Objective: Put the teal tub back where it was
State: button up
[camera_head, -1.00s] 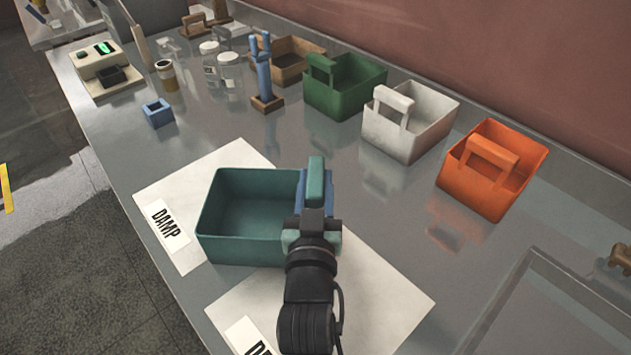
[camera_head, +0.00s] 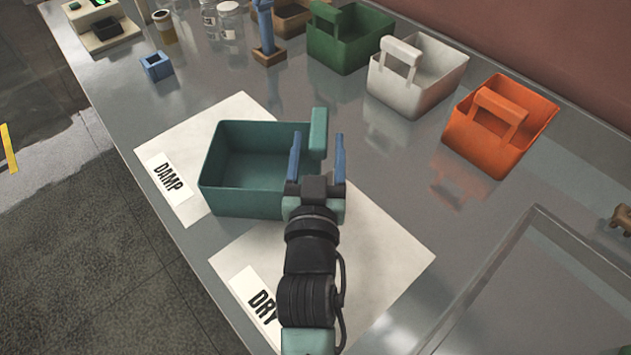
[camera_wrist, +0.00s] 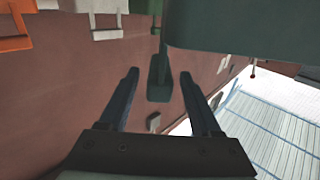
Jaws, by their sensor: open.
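The teal tub (camera_head: 226,170) is an open, empty box with a raised handle on its right side. In the head view it stands upright on the white sheet (camera_head: 172,140) labelled DAMP, its right part reaching toward the sheet labelled DRY. My gripper (camera_head: 316,160) is open at the tub's handle side, its two blue fingers apart, with the handle just beyond them.
Green (camera_head: 345,45), white (camera_head: 415,85) and orange (camera_head: 500,130) tubs stand in a row along the back. A clear-walled tray (camera_head: 535,270) lies at right.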

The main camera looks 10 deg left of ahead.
jog(key=s+d+b, duration=0.1)
jog(key=s, duration=0.8)
jog(key=shift+b, duration=0.35)
jog(key=shift+d+r, duration=0.1)
jog(key=w+d+r+m+t+h, duration=0.1)
jog(key=w+r+t, duration=0.1)
jog(key=r, duration=0.8)
jog(key=w+d+r+m+t+h, duration=0.1)
jog(key=w+r+t, duration=0.15)
jog(key=r, duration=0.85)
jog(key=s+d+r+t, duration=0.1)
jog(key=s+r+t, duration=0.1)
jog(key=r, duration=0.8)
jog(key=s+d+r+t, duration=0.2)
jog(key=s+r+t, duration=0.1)
jog(key=r, duration=0.7)
jog(key=shift+s+d+r+n, duration=0.2)
jog(key=shift+s+n, duration=0.1)
jog(key=shift+s, duration=0.6)
